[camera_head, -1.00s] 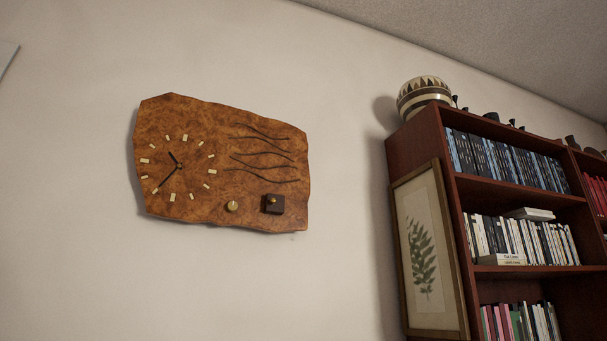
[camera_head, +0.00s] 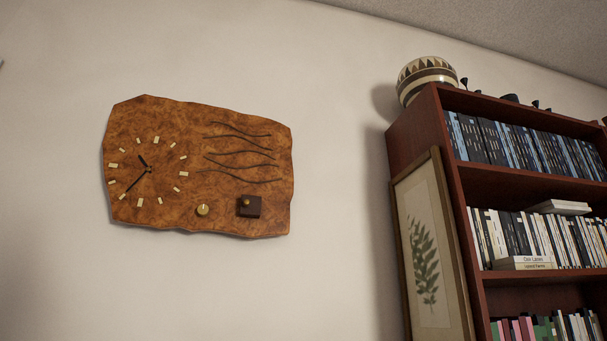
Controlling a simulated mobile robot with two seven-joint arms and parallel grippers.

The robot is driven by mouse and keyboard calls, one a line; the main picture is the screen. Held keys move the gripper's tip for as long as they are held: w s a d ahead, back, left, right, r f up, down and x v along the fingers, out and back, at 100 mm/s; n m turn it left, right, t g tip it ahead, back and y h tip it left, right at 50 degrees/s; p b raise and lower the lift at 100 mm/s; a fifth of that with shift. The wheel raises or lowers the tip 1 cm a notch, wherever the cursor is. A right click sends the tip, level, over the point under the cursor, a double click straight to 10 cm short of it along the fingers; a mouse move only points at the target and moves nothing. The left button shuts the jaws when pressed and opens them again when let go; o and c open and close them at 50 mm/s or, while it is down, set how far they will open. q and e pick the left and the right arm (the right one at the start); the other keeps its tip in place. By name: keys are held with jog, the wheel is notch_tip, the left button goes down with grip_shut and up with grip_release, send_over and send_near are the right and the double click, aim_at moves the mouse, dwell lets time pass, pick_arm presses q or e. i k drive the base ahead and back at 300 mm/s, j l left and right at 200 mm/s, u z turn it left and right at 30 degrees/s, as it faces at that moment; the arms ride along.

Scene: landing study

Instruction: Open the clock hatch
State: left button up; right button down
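A wooden clock (camera_head: 230,150) with an irregular outline hangs on the wall, left of centre in the head view. Its dial has pale hour marks and dark hands at the left, and wavy dark lines run across its right part. Near its lower edge are a round brass knob (camera_head: 203,210) and, to the right, a small dark square piece (camera_head: 250,207) with a brass knob on it. The square piece lies against the clock face; I cannot tell for certain whether it is the hatch. Neither of my grippers shows in the view.
A tall dark red bookcase (camera_head: 410,137) full of books stands at the right, with a patterned round pot (camera_head: 427,78) on top. A framed leaf picture (camera_head: 398,235) leans on its side. The wall around the clock is bare.

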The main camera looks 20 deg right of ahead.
aim_at(250, 206)
jog(key=l+u, duration=0.15)
jog(key=l, duration=1.75)
